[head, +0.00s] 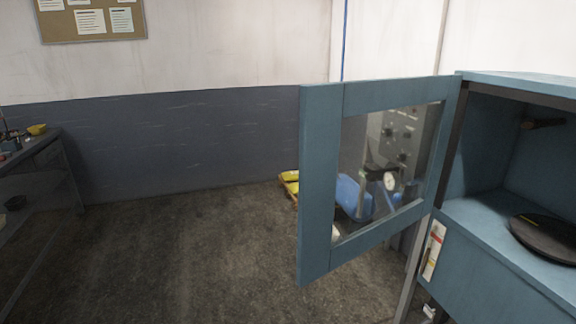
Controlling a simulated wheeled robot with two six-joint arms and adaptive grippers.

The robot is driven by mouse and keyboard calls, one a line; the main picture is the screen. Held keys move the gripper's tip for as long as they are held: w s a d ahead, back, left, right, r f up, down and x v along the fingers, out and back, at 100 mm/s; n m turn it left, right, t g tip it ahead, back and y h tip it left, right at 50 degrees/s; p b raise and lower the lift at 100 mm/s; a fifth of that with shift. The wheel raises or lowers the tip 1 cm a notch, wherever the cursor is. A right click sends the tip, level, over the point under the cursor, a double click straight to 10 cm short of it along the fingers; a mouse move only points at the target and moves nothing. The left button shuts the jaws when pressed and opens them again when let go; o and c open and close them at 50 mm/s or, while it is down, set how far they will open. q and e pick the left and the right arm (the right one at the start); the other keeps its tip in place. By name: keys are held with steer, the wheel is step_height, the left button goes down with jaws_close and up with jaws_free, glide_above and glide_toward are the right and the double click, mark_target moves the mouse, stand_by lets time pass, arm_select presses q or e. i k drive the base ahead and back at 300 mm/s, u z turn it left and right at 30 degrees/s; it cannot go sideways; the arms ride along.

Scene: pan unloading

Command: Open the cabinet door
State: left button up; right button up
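The blue cabinet (490,238) stands at the right edge of the head view. Its door (319,190), a blue frame around a clear window, is swung wide open to the left. The cabinet's inside shows, with a round black pan (546,236) lying on its floor. A dark bar-like part sticks out from the inner wall near the top. Neither of my grippers shows in this view, and nothing is seen touching the door.
Through the door window a blue object (353,196) and a grey panel with knobs (405,130) show. A dark workbench (40,165) stands at the far left. The floor between is clear.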

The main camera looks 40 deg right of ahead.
mark_target(323, 106)
steer(key=z, duration=0.4)
steer(key=i, duration=0.95)
steer(key=z, duration=1.35)
steer(key=i, duration=0.65)
steer(key=z, duration=0.6)
